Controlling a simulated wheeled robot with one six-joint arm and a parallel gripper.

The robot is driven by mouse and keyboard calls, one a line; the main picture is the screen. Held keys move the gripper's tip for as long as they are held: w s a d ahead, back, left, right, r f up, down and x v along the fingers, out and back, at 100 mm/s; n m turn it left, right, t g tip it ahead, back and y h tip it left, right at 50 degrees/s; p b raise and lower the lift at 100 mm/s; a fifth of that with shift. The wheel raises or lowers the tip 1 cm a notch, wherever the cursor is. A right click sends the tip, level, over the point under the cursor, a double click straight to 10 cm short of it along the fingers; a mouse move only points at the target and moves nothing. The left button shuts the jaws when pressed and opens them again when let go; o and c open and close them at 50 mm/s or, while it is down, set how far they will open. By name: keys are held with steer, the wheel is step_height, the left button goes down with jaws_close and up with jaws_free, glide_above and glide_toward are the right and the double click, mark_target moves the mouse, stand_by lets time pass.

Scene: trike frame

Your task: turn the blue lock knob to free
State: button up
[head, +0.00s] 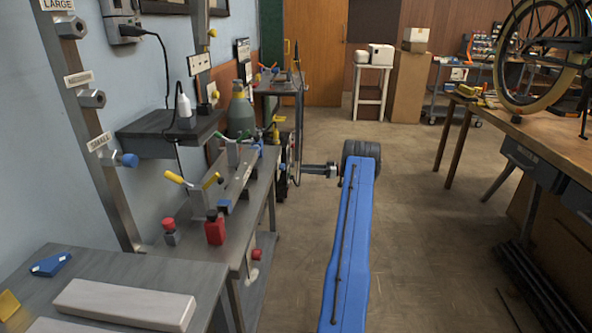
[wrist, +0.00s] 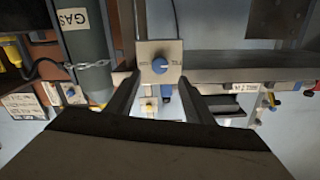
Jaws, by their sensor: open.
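In the wrist view, a round blue knob (wrist: 160,66) sits on a pale square plate (wrist: 148,52) with small dark labels on either side. The labels are too small to read, and I cannot tell which one the knob points to. My gripper (wrist: 158,80) is open, one dark finger on each side of the plate's lower part. The knob shows between and just beyond the fingertips, with no visible contact. In the head view, my blue arm reaches forward beside the bench, and its dark wrist end points left. The fingers and this knob cannot be made out clearly there.
A grey-green cylinder marked GAS (wrist: 88,40) stands left of the plate in the wrist view. Another small blue knob (wrist: 70,92) is at the lower left. In the head view, the metal bench (head: 258,190) runs along the left. The floor (head: 430,240) right of my arm is clear.

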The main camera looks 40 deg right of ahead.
steer(key=v, duration=0.8)
steer(key=shift+d, duration=0.1)
stand_by(0.3)
